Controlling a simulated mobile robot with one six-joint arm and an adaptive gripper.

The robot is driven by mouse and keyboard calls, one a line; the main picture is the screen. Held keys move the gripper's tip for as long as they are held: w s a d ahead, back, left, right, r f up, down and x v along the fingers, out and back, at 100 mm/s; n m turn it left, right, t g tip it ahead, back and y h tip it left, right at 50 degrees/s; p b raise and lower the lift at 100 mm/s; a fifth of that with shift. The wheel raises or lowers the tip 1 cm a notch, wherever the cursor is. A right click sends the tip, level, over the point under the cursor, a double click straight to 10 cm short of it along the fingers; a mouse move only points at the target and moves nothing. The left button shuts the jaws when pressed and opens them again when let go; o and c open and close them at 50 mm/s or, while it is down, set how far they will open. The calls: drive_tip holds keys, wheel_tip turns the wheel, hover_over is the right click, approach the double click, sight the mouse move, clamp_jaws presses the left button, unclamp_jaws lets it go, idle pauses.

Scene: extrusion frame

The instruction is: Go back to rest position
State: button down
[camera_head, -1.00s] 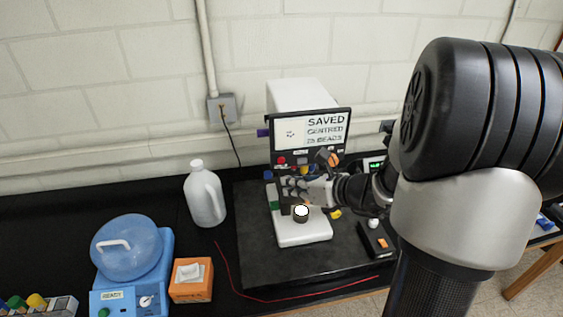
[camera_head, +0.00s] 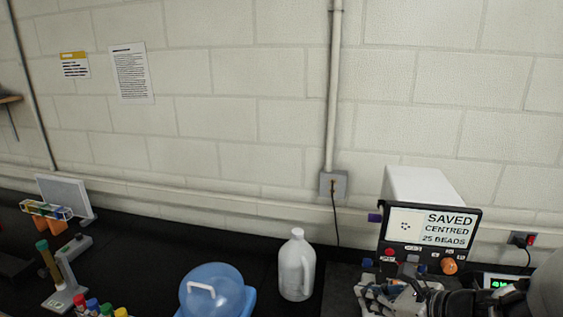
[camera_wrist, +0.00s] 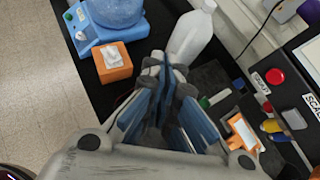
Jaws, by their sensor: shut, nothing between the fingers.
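My gripper (camera_head: 392,298) is at the bottom right of the head view, in front of the instrument with the screen. It is partly cut off by the frame's lower edge. In the wrist view my gripper (camera_wrist: 163,66) shows its blue-padded fingers together at the tips, with nothing between them. The instrument (camera_head: 425,186) has a white housing and a screen (camera_head: 432,227) reading "SAVED CENTRED 25 BEADS". Its red button (camera_wrist: 275,77) shows at the right of the wrist view.
A white jug (camera_head: 297,268) stands left of the instrument; a blue-lidded device (camera_head: 212,290) is left of it. An orange tissue box (camera_wrist: 112,63) shows in the wrist view. Tube racks (camera_head: 47,210) stand at the far left. Black bench (camera_head: 140,260) between is mostly clear.

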drive_tip(key=s+a+f+n+g+b, duration=0.35)
drive_tip(key=s+a+n, duration=0.25)
drive_tip(key=n, duration=0.2)
drive_tip(key=s+a+f+n+g+b, duration=0.2)
drive_tip(key=s+a+f+n+b, duration=0.15)
drive_tip(key=s+a+n, duration=0.3)
drive_tip(key=s+d+f+n+h+b, duration=0.4)
drive_tip(key=s+d+n+h+b, duration=0.1)
drive_tip(key=n, duration=0.9)
drive_tip(key=s+h+b, duration=0.1)
drive_tip(key=s+b, duration=0.1)
drive_tip(key=s, duration=0.1)
drive_tip(key=shift+s+d+f+t+b, duration=0.15)
drive_tip(key=shift+s+t+b, duration=0.15)
drive_tip(key=shift+s+t, duration=0.1)
drive_tip(key=shift+d, duration=0.15)
